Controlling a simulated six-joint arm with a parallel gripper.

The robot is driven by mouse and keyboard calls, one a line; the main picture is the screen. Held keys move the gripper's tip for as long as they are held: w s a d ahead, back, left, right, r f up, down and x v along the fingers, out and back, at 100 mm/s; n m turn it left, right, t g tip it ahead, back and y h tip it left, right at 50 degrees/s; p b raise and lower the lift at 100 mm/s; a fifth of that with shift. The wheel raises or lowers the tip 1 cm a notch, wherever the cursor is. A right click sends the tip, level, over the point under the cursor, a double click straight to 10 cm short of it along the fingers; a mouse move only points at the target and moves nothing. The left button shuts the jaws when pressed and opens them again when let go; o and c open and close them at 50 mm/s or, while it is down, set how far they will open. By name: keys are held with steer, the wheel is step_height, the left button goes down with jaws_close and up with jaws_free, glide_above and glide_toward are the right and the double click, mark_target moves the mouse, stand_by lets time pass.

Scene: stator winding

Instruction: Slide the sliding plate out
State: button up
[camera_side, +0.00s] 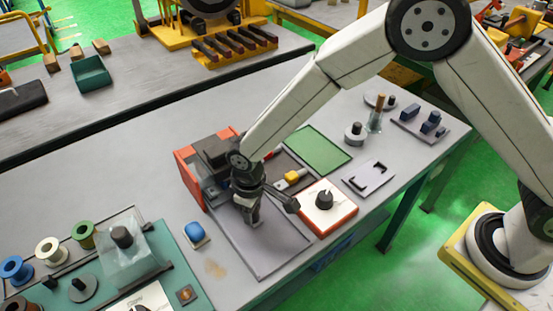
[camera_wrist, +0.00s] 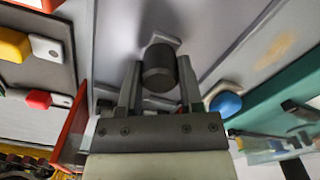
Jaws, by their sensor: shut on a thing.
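The sliding plate (camera_side: 272,248) is a flat grey sheet lying in front of the red-sided fixture (camera_side: 187,180). Its grey surface also fills the upper middle of the wrist view (camera_wrist: 210,25). A dark cylindrical knob (camera_wrist: 159,68) stands on a small light base on the plate. My gripper (camera_side: 248,212) is low over the plate's left part, near the fixture. In the wrist view, my gripper (camera_wrist: 160,84) is shut on the knob, one finger on each side. My gripper hides the knob in the side view.
A red-and-white box with a black dial (camera_side: 324,204) stands right of the plate. A blue-topped button (camera_side: 195,232) is to its left, beside a teal board (camera_side: 190,268) with spools. A green mat (camera_side: 318,150) lies behind. The plate's front end lies near the table's front edge.

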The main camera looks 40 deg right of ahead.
steer(key=shift+s, duration=4.85)
steer(key=o, duration=0.9)
steer(key=shift+s, duration=0.1)
steer(key=shift+r, duration=0.15)
steer(key=shift+r, duration=2.9)
steer(key=d+r+m+t, duration=0.1)
steer(key=d+r+m, duration=0.1)
steer(key=d, duration=0.6)
steer(key=s+d+r+m, duration=0.1)
steer(key=d+r+m, duration=0.1)
steer(key=d, duration=0.6)
steer(key=d+r+m+t, duration=0.1)
steer(key=d+r+m, duration=0.1)
steer(key=d, duration=0.7)
steer(key=shift+s+t, duration=0.3)
